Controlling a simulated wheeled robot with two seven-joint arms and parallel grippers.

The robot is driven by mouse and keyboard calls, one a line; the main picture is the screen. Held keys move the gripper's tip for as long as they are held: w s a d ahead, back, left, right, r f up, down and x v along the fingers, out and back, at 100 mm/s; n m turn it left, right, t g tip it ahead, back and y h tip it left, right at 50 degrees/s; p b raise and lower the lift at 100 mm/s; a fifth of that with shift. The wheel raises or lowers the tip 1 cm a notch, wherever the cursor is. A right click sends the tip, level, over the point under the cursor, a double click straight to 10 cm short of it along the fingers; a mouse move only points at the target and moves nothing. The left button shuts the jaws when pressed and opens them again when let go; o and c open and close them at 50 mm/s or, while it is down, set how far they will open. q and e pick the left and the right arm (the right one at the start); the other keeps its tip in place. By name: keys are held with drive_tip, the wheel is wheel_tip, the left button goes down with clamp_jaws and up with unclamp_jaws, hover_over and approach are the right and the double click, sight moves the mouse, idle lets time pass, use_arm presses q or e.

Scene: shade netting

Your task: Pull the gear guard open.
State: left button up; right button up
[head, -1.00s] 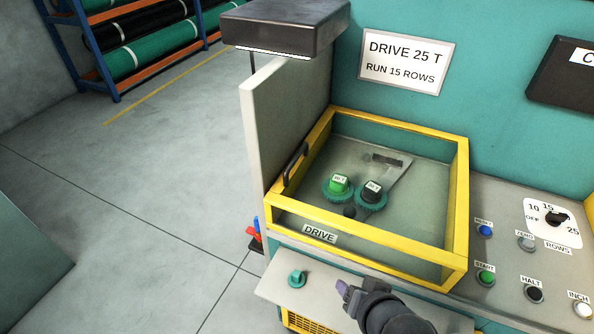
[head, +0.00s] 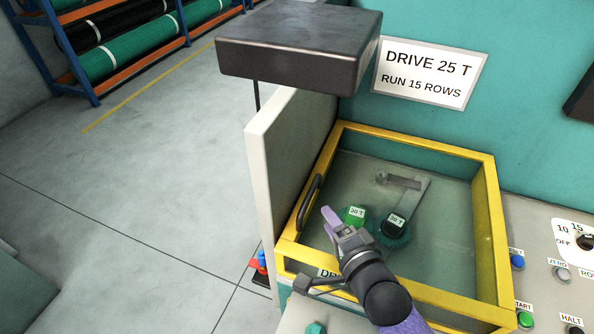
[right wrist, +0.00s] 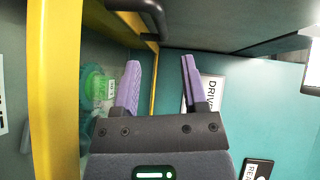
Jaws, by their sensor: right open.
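The gear guard is a yellow-framed cover (head: 485,230) with see-through panes over the gear bay. A dark bar handle (head: 308,202) sits at its left side, close to an upright pale panel (head: 280,180); I cannot tell which it is fixed to. The handle shows at the top of the right wrist view (right wrist: 148,12). My right gripper (head: 331,216) is open and empty, just right of and below the handle in the head view, apart from it. Two gears, with a green hub (head: 355,214) and a black hub (head: 396,224), show inside. My left gripper is not in view.
A dark box-like hood (head: 298,45) overhangs the panel top. A control panel with buttons (head: 525,320) lies to the right. A red and blue object (head: 261,264) stands low left of the machine. Open floor (head: 150,200) and a rack of rolls (head: 115,55) lie left.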

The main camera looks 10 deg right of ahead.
sight(310, 192)
drive_tip(key=b+x, duration=0.1)
drive_tip(key=x, duration=0.3)
drive_tip(key=shift+w+a, duration=0.1)
drive_tip(key=shift+w, duration=0.15)
drive_tip(key=x, duration=0.4)
drive_tip(key=shift+w+b, duration=0.25)
drive_tip(key=shift+b, duration=0.1)
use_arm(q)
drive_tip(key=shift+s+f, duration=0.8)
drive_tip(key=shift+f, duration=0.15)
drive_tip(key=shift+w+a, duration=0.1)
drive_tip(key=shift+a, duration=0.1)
use_arm(e)
clamp_jaws()
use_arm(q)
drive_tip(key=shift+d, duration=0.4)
use_arm(e)
drive_tip(key=shift+f, duration=0.1)
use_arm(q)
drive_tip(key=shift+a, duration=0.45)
